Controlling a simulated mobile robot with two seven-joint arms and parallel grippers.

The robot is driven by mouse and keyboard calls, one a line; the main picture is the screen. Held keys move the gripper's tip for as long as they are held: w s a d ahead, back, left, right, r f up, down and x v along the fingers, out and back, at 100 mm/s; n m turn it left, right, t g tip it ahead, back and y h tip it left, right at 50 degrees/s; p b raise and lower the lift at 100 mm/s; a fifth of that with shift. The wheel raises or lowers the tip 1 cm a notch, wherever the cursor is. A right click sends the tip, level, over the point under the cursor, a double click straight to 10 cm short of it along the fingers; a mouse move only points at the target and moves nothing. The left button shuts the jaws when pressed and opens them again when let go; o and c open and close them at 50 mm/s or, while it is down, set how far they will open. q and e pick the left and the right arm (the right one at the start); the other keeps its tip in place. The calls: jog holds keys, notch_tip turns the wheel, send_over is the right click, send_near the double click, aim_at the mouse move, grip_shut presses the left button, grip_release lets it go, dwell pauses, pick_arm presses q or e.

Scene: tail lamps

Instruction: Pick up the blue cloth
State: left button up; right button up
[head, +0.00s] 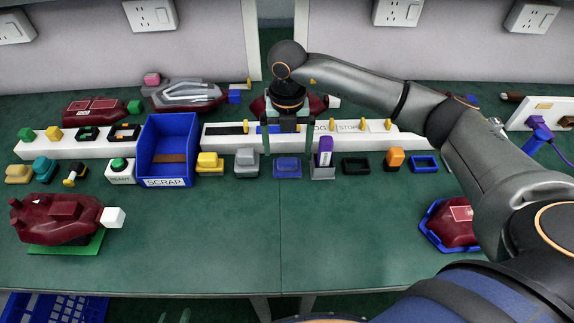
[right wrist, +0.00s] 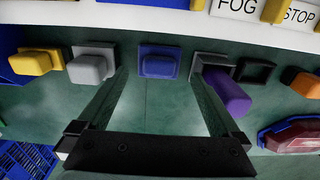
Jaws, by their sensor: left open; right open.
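A small blue block-like piece, the only likely blue cloth (head: 288,163), sits in a blue holder in the middle of the row of coloured pieces; I cannot tell its material. It also shows in the right wrist view (right wrist: 159,65). My right gripper (head: 288,172) is open and points down, with one finger on either side of the blue piece in the head view. In the right wrist view its fingers (right wrist: 160,80) reach toward the piece with nothing between them. Two faint fingertips of my left gripper (head: 173,317) show at the bottom edge, apart and empty.
A grey piece (head: 246,160) and a purple piece (head: 325,151) stand close on either side. A blue SCRAP bin (head: 168,182) is at left. Dark red lamps (head: 55,218) lie at left and in a blue tray (head: 432,237) at right. The front-centre table (head: 330,235) is clear.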

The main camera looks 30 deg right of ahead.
aim_at(287, 160)
jog(key=f, duration=0.5)
jog(key=shift+s+a+f, duration=0.15)
jog(key=shift+s+f, duration=0.05)
jog(key=c, duration=1.1)
jog(key=shift+r, duration=0.15)
jog(key=shift+r, duration=0.2)
notch_tip(287, 160, up, 3)
jog(key=shift+s+a+r, duration=0.1)
jog(key=shift+s+r, duration=0.05)
jog(key=s+a+r, duration=0.2)
jog(key=s+r, duration=0.1)
jog(key=s, duration=0.1)
jog(key=s+a+r, duration=0.2)
jog(key=s+r, duration=0.1)
jog(key=s, duration=0.1)
jog(key=s+a+r, duration=0.2)
jog(key=s+r, duration=0.1)
jog(key=s, duration=0.1)
jog(key=shift+s+p, duration=0.1)
jog(key=shift+p, duration=0.3)
